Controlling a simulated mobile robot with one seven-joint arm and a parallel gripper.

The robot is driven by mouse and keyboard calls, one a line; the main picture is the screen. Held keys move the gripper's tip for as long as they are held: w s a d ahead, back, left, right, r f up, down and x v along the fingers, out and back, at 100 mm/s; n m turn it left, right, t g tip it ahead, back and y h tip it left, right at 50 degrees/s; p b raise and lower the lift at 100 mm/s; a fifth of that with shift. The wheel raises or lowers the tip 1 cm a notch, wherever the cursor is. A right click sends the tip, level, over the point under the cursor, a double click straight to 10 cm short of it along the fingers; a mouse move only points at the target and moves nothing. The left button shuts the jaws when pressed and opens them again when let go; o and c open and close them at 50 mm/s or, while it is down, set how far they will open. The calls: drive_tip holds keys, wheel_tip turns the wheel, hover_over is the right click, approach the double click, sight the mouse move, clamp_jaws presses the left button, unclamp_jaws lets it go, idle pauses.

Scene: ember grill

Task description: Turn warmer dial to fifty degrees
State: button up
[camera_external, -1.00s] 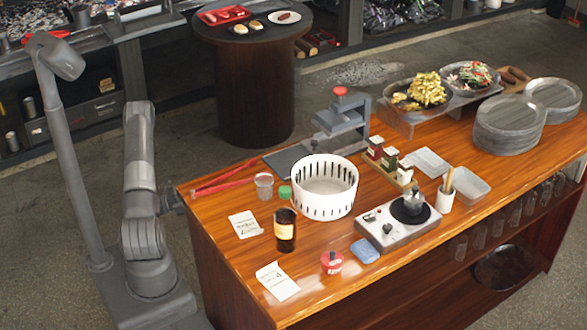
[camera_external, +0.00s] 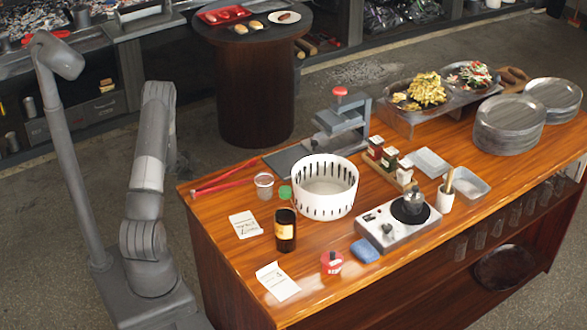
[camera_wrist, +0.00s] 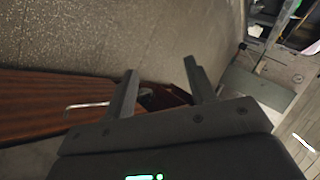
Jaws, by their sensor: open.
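The warmer (camera_external: 376,237) is a silver box on the wooden counter in the external view. It has a round black plate with a small metal pot (camera_external: 414,203) on it. Small dial-like controls (camera_external: 388,229) sit on its left part; their markings are too small to read. My gripper (camera_wrist: 160,82) shows in the wrist view with its two fingers apart and nothing between them. In the external view my gripper is hidden behind my arm, left of the counter and well away from the warmer. The warmer is not recognizable in the wrist view.
A press (camera_external: 340,125) stands behind.

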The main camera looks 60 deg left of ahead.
wheel_tip(320, 180, up, 7)
drive_tip(key=s+d+n+g, duration=0.15)
drive_tip(key=n+g, duration=0.55)
drive_tip(key=n, duration=0.8)
drive_tip(key=w+d+r+n+g+h, duration=0.1)
drive_tip(key=w+d+r+n+h, duration=0.2)
drive_tip(key=d+r+n+h, duration=0.5)
drive_tip(key=w+d+r+n+h, duration=0.1)
drive_tip(key=w+d+r+n, duration=0.3)
drive_tip(key=d, duration=0.7)
drive_tip(key=s+d+f+m, duration=0.1)
drive_tip(key=d+f, duration=0.3)
drive_tip(key=f, duration=0.4)
drive_tip(key=shift+s+d+f, duration=0.2)
drive_tip(key=shift+s+f, duration=0.15)
